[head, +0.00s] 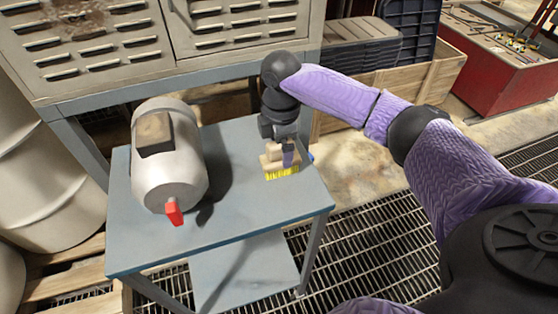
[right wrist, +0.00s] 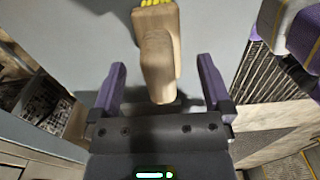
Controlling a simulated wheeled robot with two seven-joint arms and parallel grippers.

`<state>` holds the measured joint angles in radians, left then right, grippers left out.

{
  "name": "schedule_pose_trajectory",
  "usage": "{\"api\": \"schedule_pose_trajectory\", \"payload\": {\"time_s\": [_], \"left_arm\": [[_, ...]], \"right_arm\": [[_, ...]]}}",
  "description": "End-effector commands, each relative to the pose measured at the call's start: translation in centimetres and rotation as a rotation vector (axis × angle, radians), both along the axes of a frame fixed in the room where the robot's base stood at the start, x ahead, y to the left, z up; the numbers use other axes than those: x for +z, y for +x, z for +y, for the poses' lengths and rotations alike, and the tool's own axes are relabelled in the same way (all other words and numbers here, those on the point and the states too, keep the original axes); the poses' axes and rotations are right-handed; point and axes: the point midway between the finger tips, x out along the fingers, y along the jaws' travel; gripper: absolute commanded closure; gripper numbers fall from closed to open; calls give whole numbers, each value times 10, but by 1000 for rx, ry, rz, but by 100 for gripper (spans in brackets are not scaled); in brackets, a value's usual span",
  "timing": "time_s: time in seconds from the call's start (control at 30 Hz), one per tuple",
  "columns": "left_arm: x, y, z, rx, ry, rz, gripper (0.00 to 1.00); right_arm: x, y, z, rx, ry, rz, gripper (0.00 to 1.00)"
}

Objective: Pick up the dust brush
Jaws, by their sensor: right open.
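The dust brush (head: 274,164) lies on the blue-grey table (head: 240,225), with a wooden body and yellow bristles facing the front edge. My right gripper (head: 283,150) is over the brush from above and behind and hides part of it. In the right wrist view the brush's wooden handle (right wrist: 157,62) reaches between the two purple fingers of my right gripper (right wrist: 161,75). The fingers are open, with a gap on each side of the handle. My left gripper is in neither view.
A white cylindrical tank (head: 165,165) with a red part stands on the table left of the brush. A louvred metal cabinet (head: 150,45) rises behind. The front of the table is clear.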

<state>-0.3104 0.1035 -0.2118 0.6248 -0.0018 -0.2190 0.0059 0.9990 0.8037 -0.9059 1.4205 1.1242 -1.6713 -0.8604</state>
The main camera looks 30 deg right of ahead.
Motion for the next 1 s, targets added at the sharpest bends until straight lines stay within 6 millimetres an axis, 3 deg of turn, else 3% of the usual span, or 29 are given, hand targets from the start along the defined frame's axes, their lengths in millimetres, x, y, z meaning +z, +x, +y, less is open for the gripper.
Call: {"api": "schedule_pose_trajectory", "payload": {"time_s": [0.03,0.1,0.3,0.37,0.77,0.8,1.0], "left_arm": [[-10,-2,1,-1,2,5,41],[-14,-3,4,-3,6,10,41],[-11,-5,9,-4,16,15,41],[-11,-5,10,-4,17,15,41],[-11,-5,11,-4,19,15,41],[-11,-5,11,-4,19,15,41],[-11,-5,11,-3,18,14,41]], "right_arm": [[-17,0,2,0,0,4,0],[-28,0,1,0,-1,3,0],[-28,0,1,0,-1,-1,0],[-27,0,1,0,-1,-1,11],[-27,0,1,0,-1,-1,95],[-27,0,1,0,-1,-1,100],[-26,0,1,0,-1,-1,100]]}}
